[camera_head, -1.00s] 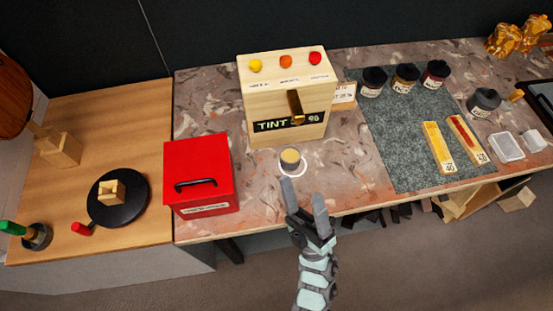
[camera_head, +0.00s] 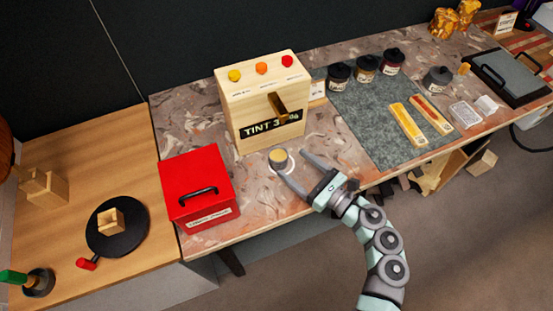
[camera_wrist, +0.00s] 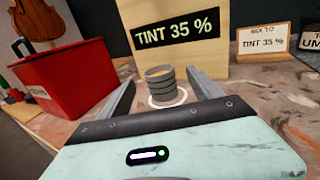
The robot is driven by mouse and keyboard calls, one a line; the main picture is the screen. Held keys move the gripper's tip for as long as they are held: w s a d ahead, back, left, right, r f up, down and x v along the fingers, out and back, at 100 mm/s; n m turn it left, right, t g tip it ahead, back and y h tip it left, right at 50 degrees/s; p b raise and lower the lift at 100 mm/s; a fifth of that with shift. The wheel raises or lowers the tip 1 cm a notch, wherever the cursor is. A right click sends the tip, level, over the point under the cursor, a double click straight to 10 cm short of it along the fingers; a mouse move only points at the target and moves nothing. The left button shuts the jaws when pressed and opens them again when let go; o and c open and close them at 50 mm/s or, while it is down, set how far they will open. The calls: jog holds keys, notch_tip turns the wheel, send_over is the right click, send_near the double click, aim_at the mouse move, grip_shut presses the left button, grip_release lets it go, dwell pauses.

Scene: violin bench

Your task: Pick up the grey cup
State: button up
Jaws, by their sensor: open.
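The small grey cup (camera_head: 279,161) holds something pale yellow and stands upright on a white ring on the marble bench, in front of the wooden tint box (camera_head: 262,103). In the wrist view the ribbed grey cup (camera_wrist: 161,86) shows ahead, between the lines of my two fingers. My gripper (camera_head: 291,166) is open and empty. In the head view its left finger reaches close to the cup's front and its right finger lies to the cup's right. I cannot tell whether either finger touches the cup.
A red box (camera_head: 199,187) with a black handle stands left of the cup. A grey-green mat (camera_head: 375,130) with yellow and red bars lies to the right, with several dark-lidded jars (camera_head: 366,68) behind.

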aim_at(285, 159)
jog(key=b+x, duration=0.1)
jog(key=x, duration=0.6)
jog(key=shift+a, duration=0.1)
jog(key=shift+s, duration=0.15)
jog(key=shift+c, duration=0.4)
jog(key=c, duration=1.5)
